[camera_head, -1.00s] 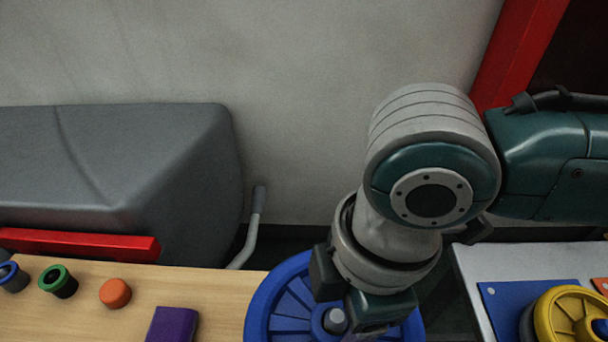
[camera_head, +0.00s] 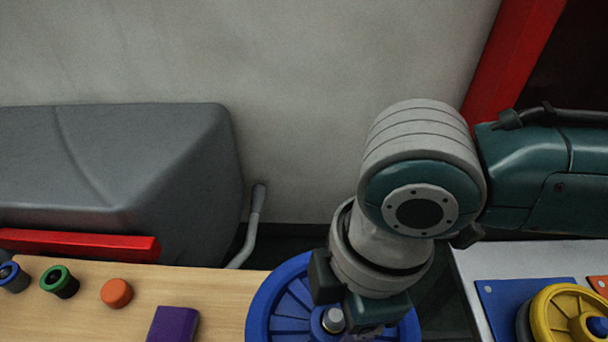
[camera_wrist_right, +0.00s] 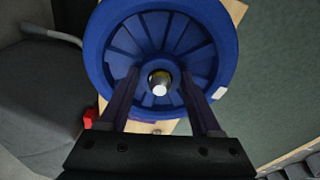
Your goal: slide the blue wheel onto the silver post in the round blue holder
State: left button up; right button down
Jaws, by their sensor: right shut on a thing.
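The spoked blue wheel (camera_head: 262,309) is at the bottom middle of the head view, over the right end of the wooden table. It fills much of the wrist view (camera_wrist_right: 96,50). My right gripper (camera_wrist_right: 159,85) points down and is shut on the wheel, its fingers on either side of the hub. The tip of the silver post (camera_head: 334,319) shows at the wheel's centre, and in the wrist view the post (camera_wrist_right: 159,88) appears inside the hub opening. I cannot make out the round blue holder apart from the wheel. My left gripper is not in view.
On the wooden table (camera_head: 230,290) are a purple block (camera_head: 172,325), an orange cylinder (camera_head: 116,293), a green-ringed cup (camera_head: 59,281) and a blue-ringed one (camera_head: 13,277). A yellow wheel (camera_head: 555,312) lies on the white table at right. A grey machine (camera_head: 120,160) stands behind.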

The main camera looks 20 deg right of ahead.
jog(key=shift+a+f, duration=0.1)
dwell(0.6)
jog(key=shift+c, duration=1.1)
grip_release()
jog(key=shift+o, duration=1.1)
jog(key=shift+f, duration=0.1)
jog(key=shift+r+p, duration=0.2)
jog(key=shift+p, duration=0.1)
jog(key=shift+r+p, duration=1.4)
jog(key=shift+p, duration=0.35)
jog(key=shift+r, duration=0.1)
